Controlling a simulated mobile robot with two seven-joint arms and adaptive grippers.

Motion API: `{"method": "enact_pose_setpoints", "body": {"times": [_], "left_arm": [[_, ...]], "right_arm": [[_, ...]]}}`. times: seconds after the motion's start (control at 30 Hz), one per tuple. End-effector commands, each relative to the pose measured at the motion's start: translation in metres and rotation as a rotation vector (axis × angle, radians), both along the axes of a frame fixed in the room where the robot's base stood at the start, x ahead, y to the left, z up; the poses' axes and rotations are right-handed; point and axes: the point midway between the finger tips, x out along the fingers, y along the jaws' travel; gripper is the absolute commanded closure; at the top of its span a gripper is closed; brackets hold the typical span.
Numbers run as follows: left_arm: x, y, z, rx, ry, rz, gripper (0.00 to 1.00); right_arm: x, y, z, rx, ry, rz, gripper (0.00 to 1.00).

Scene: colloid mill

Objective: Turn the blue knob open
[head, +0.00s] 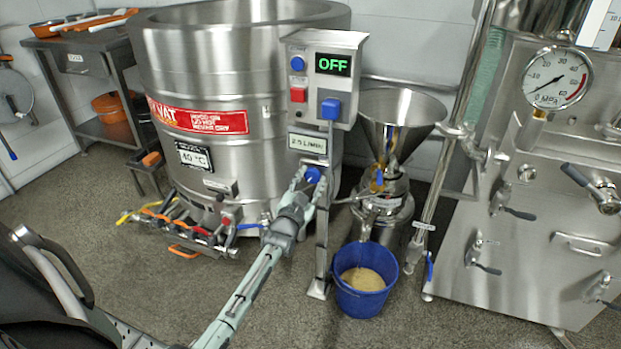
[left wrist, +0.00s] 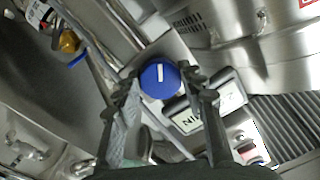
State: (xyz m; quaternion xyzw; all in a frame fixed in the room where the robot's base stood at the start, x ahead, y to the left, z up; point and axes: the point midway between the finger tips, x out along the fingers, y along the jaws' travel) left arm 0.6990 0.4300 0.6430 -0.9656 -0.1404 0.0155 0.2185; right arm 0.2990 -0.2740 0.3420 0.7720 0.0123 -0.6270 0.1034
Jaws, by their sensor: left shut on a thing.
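The blue knob (head: 313,175) is on the steel control post, just below the small flow-rate display. In the left wrist view the round blue knob (left wrist: 159,79) carries a white pointer line that stands nearly upright in the picture. My left gripper (head: 301,183) reaches up to the knob from the lower left. In the left wrist view its two fingers (left wrist: 164,84) lie on either side of the knob and are shut on it. The fingers cover part of the knob's sides. My right gripper is not in view.
The control box (head: 326,78) above reads OFF and has a red button and blue controls. A large steel vat (head: 225,75) stands behind left. A steel hopper (head: 396,112) and a blue bucket (head: 365,297) stand to the right.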

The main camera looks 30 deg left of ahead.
Motion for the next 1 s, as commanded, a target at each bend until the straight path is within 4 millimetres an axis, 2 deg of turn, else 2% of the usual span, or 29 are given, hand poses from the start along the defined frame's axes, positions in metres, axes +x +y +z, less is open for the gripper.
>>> {"method": "enact_pose_setpoints", "body": {"times": [0.33,1.0], "left_arm": [[0.000,-0.001,0.000,-0.321,-0.076,0.000,0.89],[0.000,-0.001,0.000,-0.939,-0.224,0.000,0.89]], "right_arm": [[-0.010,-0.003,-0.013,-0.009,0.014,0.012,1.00],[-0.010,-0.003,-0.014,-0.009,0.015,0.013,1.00]]}}
